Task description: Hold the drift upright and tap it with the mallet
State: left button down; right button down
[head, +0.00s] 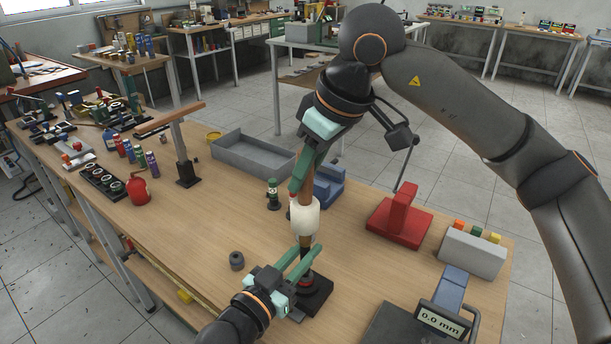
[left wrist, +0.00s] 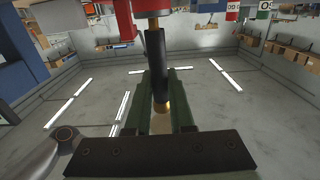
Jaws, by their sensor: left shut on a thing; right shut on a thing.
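The drift (left wrist: 154,60) is a dark rod with a brass end, between my left fingers in the left wrist view. My left gripper (head: 304,258) is shut on it. In the head view the drift's brass end (head: 306,241) shows just under the mallet, and it looks about upright over a black-and-red fixture (head: 314,292). My right gripper (head: 300,182) is shut on the brown handle of the mallet (head: 304,215). Its white head is directly above the drift; I cannot tell whether they touch. The left fingers partly hide the drift's lower part.
A grey tray (head: 252,158), a blue block (head: 328,186) and a green-black bottle (head: 273,194) stand behind. A red stand (head: 399,220), a grey holder (head: 474,250) and a gauge with display (head: 440,320) are at right. A small grey part (head: 237,261) lies left of the fixture.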

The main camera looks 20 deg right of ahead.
jog(key=shift+r, duration=0.1)
jog(key=shift+r, duration=1.95)
pick_arm(q)
jog(key=c, duration=0.7)
grip_release()
jog(key=v, duration=1.2)
jog(key=shift+s+a, duration=0.1)
pick_arm(e)
jog(key=shift+s+a, duration=0.1)
